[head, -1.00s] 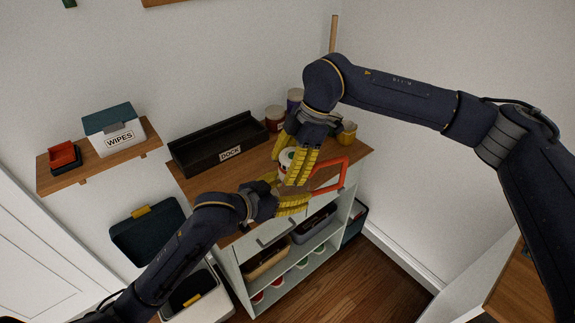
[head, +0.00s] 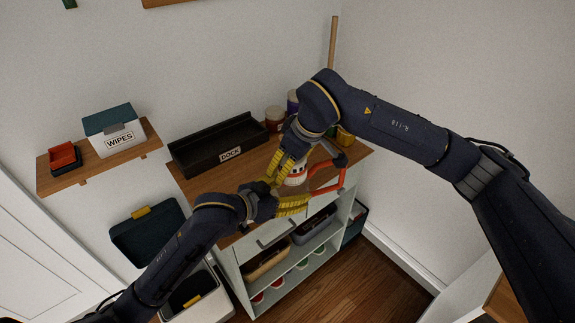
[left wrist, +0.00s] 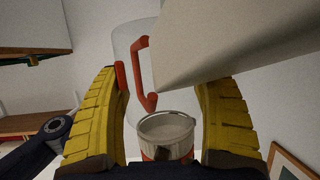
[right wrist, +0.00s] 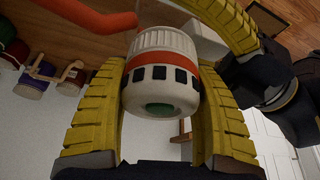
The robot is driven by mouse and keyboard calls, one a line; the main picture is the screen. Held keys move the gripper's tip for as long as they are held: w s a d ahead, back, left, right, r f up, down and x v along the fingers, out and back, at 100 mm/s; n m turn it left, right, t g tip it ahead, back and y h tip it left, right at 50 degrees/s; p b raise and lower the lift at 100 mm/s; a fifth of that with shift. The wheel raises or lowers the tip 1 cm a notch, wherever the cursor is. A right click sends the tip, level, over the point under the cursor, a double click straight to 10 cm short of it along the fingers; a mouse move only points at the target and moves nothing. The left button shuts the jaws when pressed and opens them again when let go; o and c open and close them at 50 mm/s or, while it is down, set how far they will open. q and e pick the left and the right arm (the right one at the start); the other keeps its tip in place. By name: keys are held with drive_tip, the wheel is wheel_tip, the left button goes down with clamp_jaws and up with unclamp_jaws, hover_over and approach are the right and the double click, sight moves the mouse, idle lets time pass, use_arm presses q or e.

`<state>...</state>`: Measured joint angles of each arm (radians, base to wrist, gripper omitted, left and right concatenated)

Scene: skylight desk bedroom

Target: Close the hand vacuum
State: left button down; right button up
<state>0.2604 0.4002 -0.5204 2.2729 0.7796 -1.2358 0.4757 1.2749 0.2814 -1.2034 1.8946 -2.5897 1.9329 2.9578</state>
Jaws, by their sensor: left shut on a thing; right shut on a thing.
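My right gripper (head: 284,168) is shut on that body. My left gripper (head: 281,197) is shut on the vacuum's clear front part (left wrist: 140,60). A metallic cylinder (left wrist: 165,130) shows between its fingers. The joint between the parts is largely hidden by the fingers.
A black dock tray (head: 205,150) stands at the back left of the wooden top (head: 205,190). Small containers (head: 275,118) stand behind the vacuum. A wall shelf (head: 75,177) holds a wipes box (head: 113,130). An open-lidded bin (head: 150,238) stands below left.

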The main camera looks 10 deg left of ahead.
drive_tip(key=shift+d+m, duration=0.15)
drive_tip(key=shift+m, duration=0.65)
drive_tip(key=shift+w+r, duration=0.1)
drive_tip(key=o, duration=1.5)
drive_tip(key=shift+r, duration=2.2)
drive_tip(key=shift+c, duration=0.3)
